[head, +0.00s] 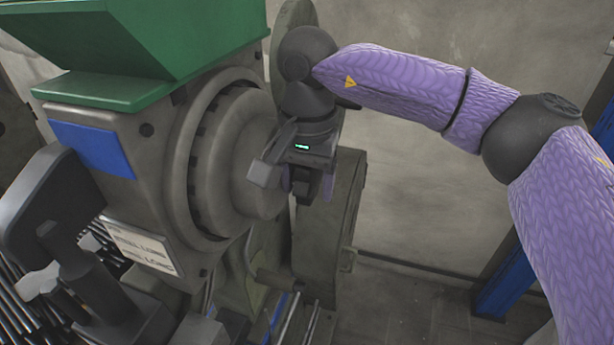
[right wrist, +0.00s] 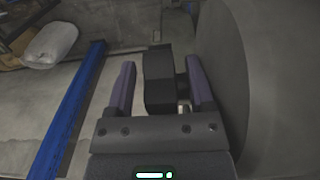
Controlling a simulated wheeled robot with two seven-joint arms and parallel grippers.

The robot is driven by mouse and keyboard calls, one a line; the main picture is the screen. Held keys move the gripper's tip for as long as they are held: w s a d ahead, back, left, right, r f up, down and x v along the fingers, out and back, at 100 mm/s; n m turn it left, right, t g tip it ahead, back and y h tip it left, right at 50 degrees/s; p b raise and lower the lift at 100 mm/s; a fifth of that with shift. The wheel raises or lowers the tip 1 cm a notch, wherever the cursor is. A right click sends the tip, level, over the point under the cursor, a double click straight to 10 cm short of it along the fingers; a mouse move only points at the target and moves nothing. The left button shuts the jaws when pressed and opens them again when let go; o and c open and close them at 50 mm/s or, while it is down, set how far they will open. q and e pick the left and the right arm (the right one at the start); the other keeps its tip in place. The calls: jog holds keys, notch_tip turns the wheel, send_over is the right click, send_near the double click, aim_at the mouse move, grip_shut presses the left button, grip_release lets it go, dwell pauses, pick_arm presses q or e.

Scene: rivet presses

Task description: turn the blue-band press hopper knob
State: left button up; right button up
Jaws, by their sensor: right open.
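The blue-band press (head: 190,160) fills the left of the head view, with a green hopper (head: 160,50) on top and a blue band (head: 92,147) on its near side. My right gripper (head: 308,190) points down beside the press's round housing. In the right wrist view, my right gripper (right wrist: 160,85) is open, with one purple finger on each side of a dark block that looks like the knob (right wrist: 158,80). A short stem joins it to a large grey round face on the right. A gap shows between the left finger and the block; contact on the right is unclear. In the head view the knob is hard to make out.
A grey upright part (head: 345,215) of machinery stands close behind my right gripper. A blue post (head: 505,285) is at the lower right. A pale sack (right wrist: 50,45) lies at the far left in the wrist view. Open floor (head: 405,300) shows right of the press.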

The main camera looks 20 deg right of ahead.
jog(key=shift+f, duration=0.15)
grip_shut()
